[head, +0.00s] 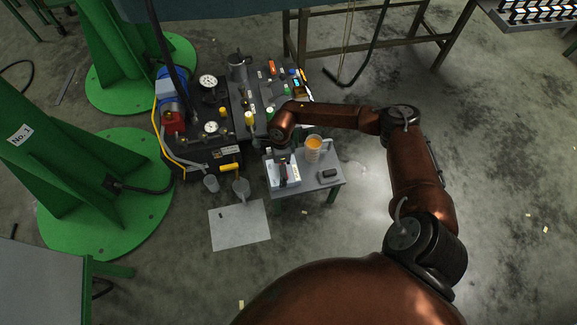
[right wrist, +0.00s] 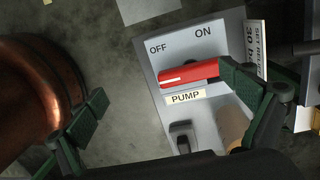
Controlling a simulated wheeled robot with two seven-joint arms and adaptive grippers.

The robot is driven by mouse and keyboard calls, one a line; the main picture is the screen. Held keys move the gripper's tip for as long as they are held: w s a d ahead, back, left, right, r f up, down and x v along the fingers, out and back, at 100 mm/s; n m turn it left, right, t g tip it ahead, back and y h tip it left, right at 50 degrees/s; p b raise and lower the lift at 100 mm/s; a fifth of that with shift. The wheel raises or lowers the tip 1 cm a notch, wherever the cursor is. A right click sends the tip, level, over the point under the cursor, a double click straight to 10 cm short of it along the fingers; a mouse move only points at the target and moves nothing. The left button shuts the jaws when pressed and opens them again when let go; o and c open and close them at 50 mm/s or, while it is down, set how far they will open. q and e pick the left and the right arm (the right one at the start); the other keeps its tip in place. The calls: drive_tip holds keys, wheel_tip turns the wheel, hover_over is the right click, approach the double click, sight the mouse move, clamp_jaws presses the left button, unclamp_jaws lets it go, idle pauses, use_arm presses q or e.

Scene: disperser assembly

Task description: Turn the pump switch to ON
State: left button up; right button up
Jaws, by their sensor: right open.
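The pump switch is a red handle (right wrist: 190,75) with a white line at its left end, on a pale panel (right wrist: 207,132) marked OFF, ON and PUMP. The handle points left, below the OFF label. In the head view the panel box (head: 291,183) sits on a small grey table (head: 318,192). My right gripper (right wrist: 165,86) is open, with its fingers spread on either side of the handle. Its right finger overlaps the handle's right end; I cannot tell if they touch. In the head view my right gripper (head: 281,158) is over the box, fingers hardly visible. My left gripper is not in view.
A beaker of orange liquid (head: 314,147) and a small black object (head: 328,174) stand on the table right of the box. A machine with gauges (head: 208,82) stands behind left. A small dark knob (right wrist: 182,135) is below the PUMP label.

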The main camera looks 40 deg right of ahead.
drive_tip(key=shift+h, duration=0.7)
drive_tip(key=d, duration=0.1)
drive_tip(key=w+d+r, duration=0.2)
drive_tip(key=shift+d, duration=0.4)
drive_tip(key=shift+d+f, duration=0.15)
drive_tip(key=shift+f, duration=0.1)
wheel_tip(320, 180, down, 2)
drive_tip(key=shift+b, duration=0.55)
wheel_tip(320, 180, down, 4)
drive_tip(key=shift+f+b, duration=0.2)
drive_tip(key=shift+b, duration=0.7)
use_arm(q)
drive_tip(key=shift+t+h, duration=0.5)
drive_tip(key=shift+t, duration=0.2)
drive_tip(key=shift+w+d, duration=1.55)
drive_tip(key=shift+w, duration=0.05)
use_arm(e)
drive_tip(key=shift+w+f, duration=0.1)
drive_tip(key=shift+f, duration=0.25)
drive_tip(key=shift+c, duration=0.2)
drive_tip(key=c, duration=1.1)
